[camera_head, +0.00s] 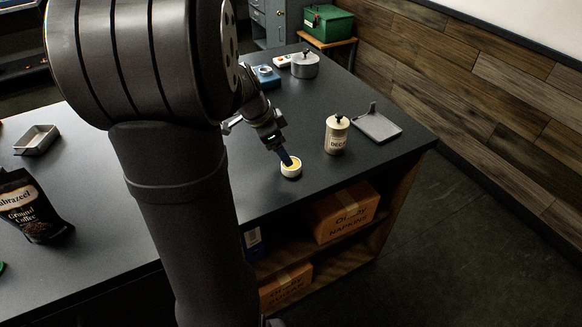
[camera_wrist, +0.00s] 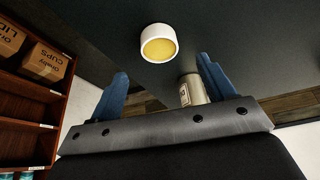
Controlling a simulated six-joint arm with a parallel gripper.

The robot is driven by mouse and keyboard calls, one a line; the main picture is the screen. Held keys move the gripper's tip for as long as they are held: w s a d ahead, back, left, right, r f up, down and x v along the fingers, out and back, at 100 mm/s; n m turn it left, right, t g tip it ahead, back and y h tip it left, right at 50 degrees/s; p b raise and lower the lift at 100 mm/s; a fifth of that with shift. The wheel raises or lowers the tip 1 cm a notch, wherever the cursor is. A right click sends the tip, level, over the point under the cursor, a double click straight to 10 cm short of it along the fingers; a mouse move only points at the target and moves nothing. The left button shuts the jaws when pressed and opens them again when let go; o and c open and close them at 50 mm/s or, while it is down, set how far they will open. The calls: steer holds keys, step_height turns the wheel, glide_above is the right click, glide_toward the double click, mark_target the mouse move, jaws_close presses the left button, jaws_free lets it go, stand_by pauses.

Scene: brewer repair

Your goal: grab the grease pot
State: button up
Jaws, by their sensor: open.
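The grease pot (camera_head: 291,168) is a small white round pot with yellow contents, standing upright on the dark tabletop near its front edge. In the wrist view the pot (camera_wrist: 158,44) lies ahead of my gripper, beyond the fingertips and roughly between their lines. My gripper (camera_head: 286,158) points down at the pot in the head view, and a blue finger overlaps the pot's far rim there. In the wrist view the two blue fingers of my gripper (camera_wrist: 162,68) are spread wide with nothing between them. I cannot tell whether a finger touches the pot.
A cream canister labelled DECAF (camera_head: 336,137) stands right of the pot, with a grey tray (camera_head: 377,125) beyond it. A grey lidded pot (camera_head: 305,66) and a blue device (camera_head: 265,77) are farther back. A coffee bag (camera_head: 33,207) and metal tin (camera_head: 37,140) are at left.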

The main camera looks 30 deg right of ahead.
mark_target(291, 168)
steer(key=x, duration=0.7)
steer(key=shift+a+f, duration=0.1)
steer(key=shift+f, duration=0.05)
steer(key=c, duration=1.1)
